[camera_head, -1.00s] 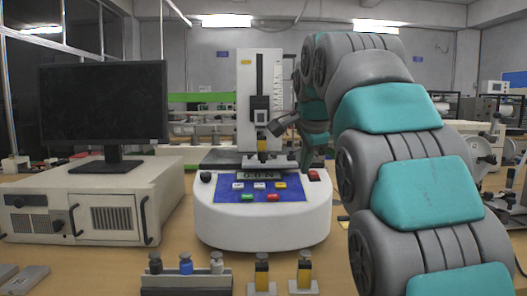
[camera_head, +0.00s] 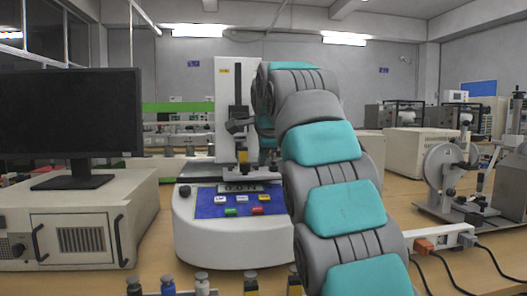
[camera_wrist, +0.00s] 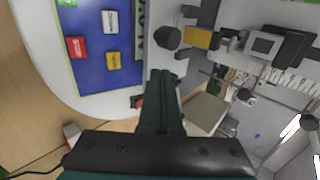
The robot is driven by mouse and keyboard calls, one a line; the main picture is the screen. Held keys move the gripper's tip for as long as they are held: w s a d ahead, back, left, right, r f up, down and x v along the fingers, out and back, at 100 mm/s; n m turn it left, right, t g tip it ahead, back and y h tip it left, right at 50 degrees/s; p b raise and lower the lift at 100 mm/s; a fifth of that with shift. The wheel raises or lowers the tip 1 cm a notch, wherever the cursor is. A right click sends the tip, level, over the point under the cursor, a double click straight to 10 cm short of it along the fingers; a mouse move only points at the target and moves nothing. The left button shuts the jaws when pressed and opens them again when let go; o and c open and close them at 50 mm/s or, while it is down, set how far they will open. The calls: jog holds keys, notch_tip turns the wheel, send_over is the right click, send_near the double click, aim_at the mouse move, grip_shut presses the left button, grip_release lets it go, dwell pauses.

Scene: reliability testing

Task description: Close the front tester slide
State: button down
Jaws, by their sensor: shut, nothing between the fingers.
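The front tester (camera_head: 235,238) is a white machine with a blue button panel (camera_head: 232,203) and a white upright column (camera_head: 225,85) with a dark vertical rail. In the wrist view the slide's grey box (camera_wrist: 262,45), yellow piece (camera_wrist: 198,38) and black round tip (camera_wrist: 168,38) appear at the top. My gripper (camera_wrist: 164,75) is shut and empty, its dark fingers beside the slide; contact cannot be told.
A monitor (camera_head: 70,115) on a beige box unit (camera_head: 75,225) stands left. Another test machine (camera_head: 465,170) and a white power strip (camera_head: 440,238) with cables are right. Small dark, blue and grey weights (camera_head: 168,286) sit at the front edge.

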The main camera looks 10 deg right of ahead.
aim_at(257, 170)
jog(key=x, duration=0.4)
jog(key=shift+f, duration=0.1)
jog(key=shift+w+r+p, duration=0.2)
jog(key=shift+w+p, duration=0.7)
jog(key=shift+w, duration=0.9)
jog(key=shift+w+f, duration=0.1)
jog(key=shift+w, duration=0.1)
